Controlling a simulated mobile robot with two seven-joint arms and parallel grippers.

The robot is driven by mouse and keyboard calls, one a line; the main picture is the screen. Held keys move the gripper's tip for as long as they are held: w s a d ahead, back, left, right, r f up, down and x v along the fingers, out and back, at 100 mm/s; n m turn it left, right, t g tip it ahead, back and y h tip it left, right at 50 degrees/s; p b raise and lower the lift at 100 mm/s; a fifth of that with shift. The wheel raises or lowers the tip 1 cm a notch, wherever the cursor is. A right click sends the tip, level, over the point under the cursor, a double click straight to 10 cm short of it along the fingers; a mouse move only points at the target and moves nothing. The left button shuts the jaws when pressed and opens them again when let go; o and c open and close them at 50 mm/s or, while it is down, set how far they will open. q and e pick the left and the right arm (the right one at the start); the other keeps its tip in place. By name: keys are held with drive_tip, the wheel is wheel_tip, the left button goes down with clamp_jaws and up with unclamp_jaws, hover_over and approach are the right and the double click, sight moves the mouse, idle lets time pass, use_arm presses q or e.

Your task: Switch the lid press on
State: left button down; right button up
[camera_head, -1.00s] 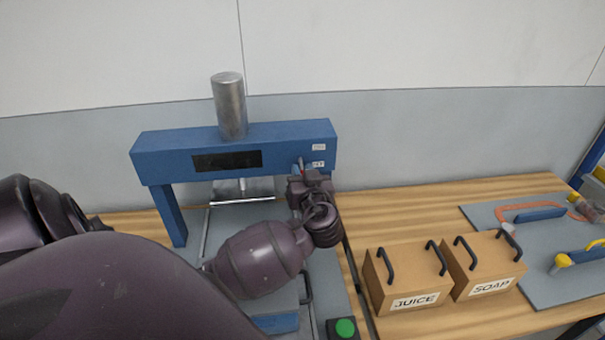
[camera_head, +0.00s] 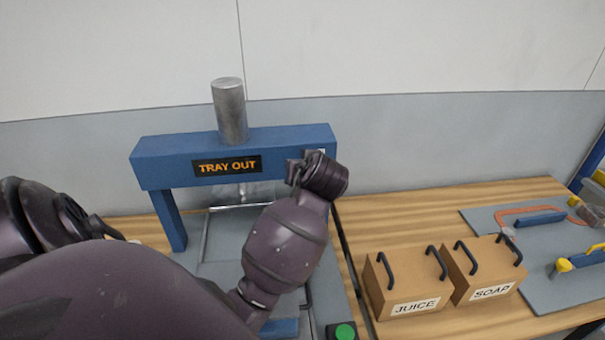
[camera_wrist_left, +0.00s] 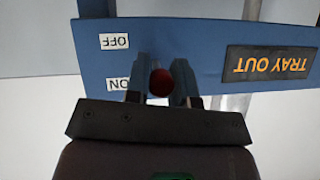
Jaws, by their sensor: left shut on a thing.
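The lid press (camera_head: 285,143) is a blue frame with a metal cylinder on top. Its display (camera_head: 227,166) is lit and reads TRAY OUT; it also shows upside down in the left wrist view (camera_wrist_left: 268,63). My left gripper (camera_wrist_left: 161,80) is shut on the red knob (camera_wrist_left: 161,84) of the press switch, level with the ON label (camera_wrist_left: 117,84). The OFF label (camera_wrist_left: 114,41) is away from the knob. In the head view my left gripper (camera_head: 305,168) covers the switch at the right end of the beam. My right gripper is not in view.
A green button (camera_head: 345,332) sits at the front right of the press. Boxes marked JUICE (camera_head: 404,281) and SOAP (camera_head: 482,268) with black handles stand to the right. A grey board (camera_head: 545,278) with tools lies beyond them.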

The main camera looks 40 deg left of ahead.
use_arm(q)
drive_tip(key=shift+w+a+r+g+h, duration=0.1)
drive_tip(key=shift+r+g+h, duration=0.4)
drive_tip(key=shift+g+h, duration=0.3)
drive_tip(key=shift+h, duration=0.3)
drive_tip(key=c, duration=1)
unclamp_jaws()
drive_tip(key=shift+r, duration=0.1)
drive_tip(key=v, duration=1)
drive_tip(key=shift+d+r, duration=0.25)
drive_tip(key=shift+r, duration=0.05)
drive_tip(key=shift+f, duration=0.1)
